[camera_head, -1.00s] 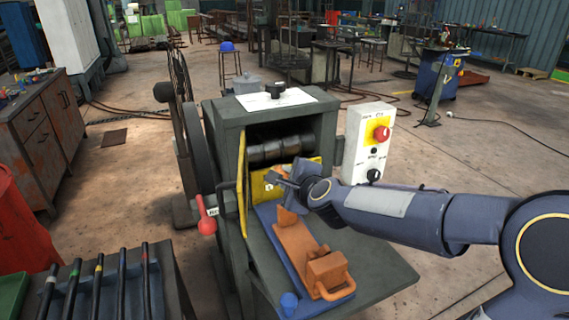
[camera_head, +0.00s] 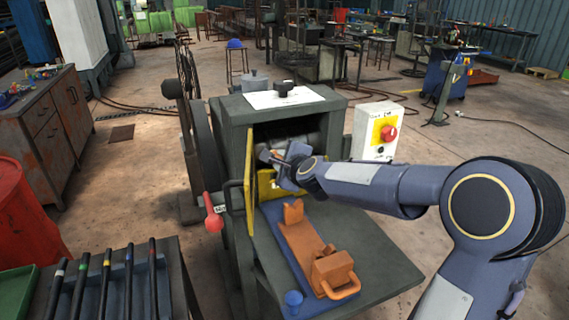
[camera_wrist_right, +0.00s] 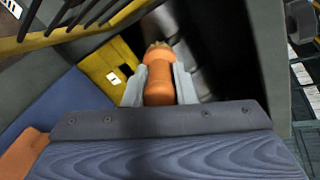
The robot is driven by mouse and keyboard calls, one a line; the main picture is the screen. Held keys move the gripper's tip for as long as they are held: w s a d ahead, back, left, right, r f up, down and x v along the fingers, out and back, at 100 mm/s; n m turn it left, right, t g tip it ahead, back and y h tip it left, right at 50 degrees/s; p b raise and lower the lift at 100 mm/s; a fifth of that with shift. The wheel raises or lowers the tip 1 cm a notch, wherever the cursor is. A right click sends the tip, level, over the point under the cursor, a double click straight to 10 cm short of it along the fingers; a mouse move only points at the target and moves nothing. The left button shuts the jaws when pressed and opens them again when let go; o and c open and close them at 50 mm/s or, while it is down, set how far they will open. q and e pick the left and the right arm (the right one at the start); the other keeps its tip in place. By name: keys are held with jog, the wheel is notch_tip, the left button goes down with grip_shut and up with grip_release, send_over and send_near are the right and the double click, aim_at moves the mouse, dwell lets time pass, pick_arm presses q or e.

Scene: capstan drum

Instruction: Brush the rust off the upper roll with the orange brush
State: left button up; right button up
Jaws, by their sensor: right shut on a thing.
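The orange brush (camera_wrist_right: 158,82) is held between the two grey fingers of my right gripper (camera_wrist_right: 159,88), its bristle end pointing away from the wrist. In the head view my right gripper (camera_head: 285,165) is at the front opening of the dark machine, and the brush is mostly hidden by it. The upper roll (camera_head: 303,127) shows only in part, as a grey band in the shadowed opening above the gripper. In the wrist view a dark metal roll surface lies beyond the bristles; whether they touch cannot be told. Rust is not clear.
An orange fixture with a handle (camera_head: 332,272) lies on a blue strip on the machine's shelf. A yellow guard (camera_head: 250,180) stands at the opening's left. A control box with a red button (camera_head: 374,132) is at the right. A red-knobbed lever (camera_head: 213,220) sticks out at left.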

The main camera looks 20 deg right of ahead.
jog(key=shift+w, duration=0.8)
dwell(0.5)
jog(key=shift+d, duration=0.1)
jog(key=shift+d+b, duration=0.3)
jog(key=shift+d, duration=0.25)
jog(key=d+b, duration=0.5)
jog(key=d, duration=0.5)
jog(key=shift+s+d, duration=0.4)
jog(key=shift+r, duration=0.1)
